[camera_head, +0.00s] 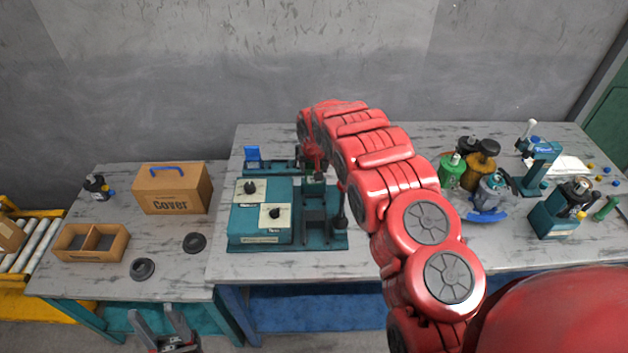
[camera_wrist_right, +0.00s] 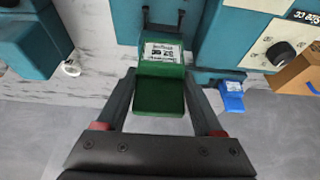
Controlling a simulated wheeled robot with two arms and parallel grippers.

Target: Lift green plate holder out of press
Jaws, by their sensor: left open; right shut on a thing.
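The green plate holder (camera_wrist_right: 160,92), with a white label on its upper face, sits between the two dark fingers of my right gripper (camera_wrist_right: 161,80). The gripper is shut on it. In the head view my right arm reaches over the press (camera_head: 325,228), and its red wrist hides most of the right gripper (camera_head: 314,158) and the holder. I cannot tell whether the holder still touches the press. My left gripper (camera_head: 168,322) is open and empty at the bottom left, in front of the left table.
A "Cover" box (camera_head: 172,188), a wooden divided tray (camera_head: 90,243) and black discs (camera_head: 142,268) are on the left table. Motors (camera_head: 485,195) stand at right.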

